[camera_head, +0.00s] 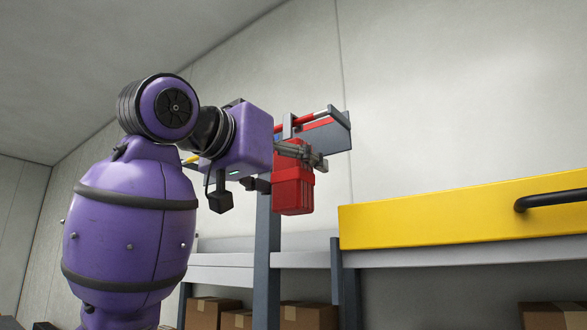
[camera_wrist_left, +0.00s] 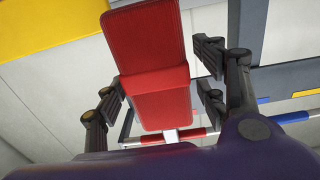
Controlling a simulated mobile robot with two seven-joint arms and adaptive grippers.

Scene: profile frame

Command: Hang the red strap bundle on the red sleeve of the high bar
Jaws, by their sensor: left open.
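The red strap bundle (camera_head: 293,190) is a red block with a raised band around it. It is upright below the high bar (camera_head: 319,114), which has red and white parts. My left gripper (camera_head: 318,160) is open at the bundle's upper part. In the left wrist view, the open fingers (camera_wrist_left: 160,88) stand on either side of the bundle (camera_wrist_left: 160,50), with gaps visible. The red sleeve (camera_wrist_left: 193,134) shows beside a pale piece at the bundle's end. The bundle appears to hang there, but the contact is partly hidden. My right gripper is not in view.
Blue (camera_wrist_left: 290,118) and yellow (camera_wrist_left: 305,93) sleeves sit on other bars nearby. A yellow panel with a black handle (camera_head: 550,199) is at the right, above shelves with cardboard boxes (camera_head: 308,316).

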